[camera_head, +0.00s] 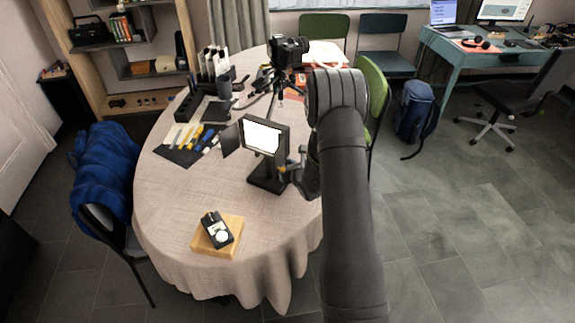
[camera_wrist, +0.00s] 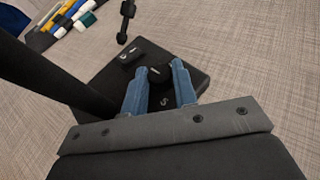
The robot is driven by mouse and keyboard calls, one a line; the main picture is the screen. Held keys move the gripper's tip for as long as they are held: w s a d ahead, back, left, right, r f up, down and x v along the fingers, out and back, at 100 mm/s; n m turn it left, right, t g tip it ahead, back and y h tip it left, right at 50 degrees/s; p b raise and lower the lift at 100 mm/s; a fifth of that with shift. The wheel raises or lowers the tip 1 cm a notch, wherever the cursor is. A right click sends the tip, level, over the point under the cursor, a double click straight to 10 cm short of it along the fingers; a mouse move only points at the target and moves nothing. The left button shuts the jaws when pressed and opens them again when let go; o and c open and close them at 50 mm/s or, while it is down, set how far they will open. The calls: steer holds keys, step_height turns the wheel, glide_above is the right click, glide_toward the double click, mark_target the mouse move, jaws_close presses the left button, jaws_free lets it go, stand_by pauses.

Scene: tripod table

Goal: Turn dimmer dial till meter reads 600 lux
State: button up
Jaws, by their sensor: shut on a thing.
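The lit panel lamp (camera_head: 263,136) stands on the table on a black base (camera_head: 268,178). In the wrist view the base (camera_wrist: 190,80) carries a small black dimmer dial (camera_wrist: 160,75). My gripper (camera_wrist: 159,69) has its two blue fingers on either side of the dial, shut on it. In the head view my gripper (camera_head: 291,170) is at the lamp's right side, and my arm hides part of that area. The light meter (camera_head: 216,230), black with a white dome, lies on a wooden block (camera_head: 228,241) near the table's front. Its reading is too small to make out.
The round cloth-covered table (camera_head: 165,210) has clear room left of the lamp. A dark mat (camera_head: 178,152) with coloured tools lies behind left. A camera on a tripod (camera_head: 288,53) stands at the back. A chair with a blue jacket (camera_head: 103,180) is at the left.

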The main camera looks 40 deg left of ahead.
steer(key=o, duration=1)
steer(key=v, duration=1.7)
steer(key=shift+d, duration=0.2)
steer(key=shift+r, duration=0.1)
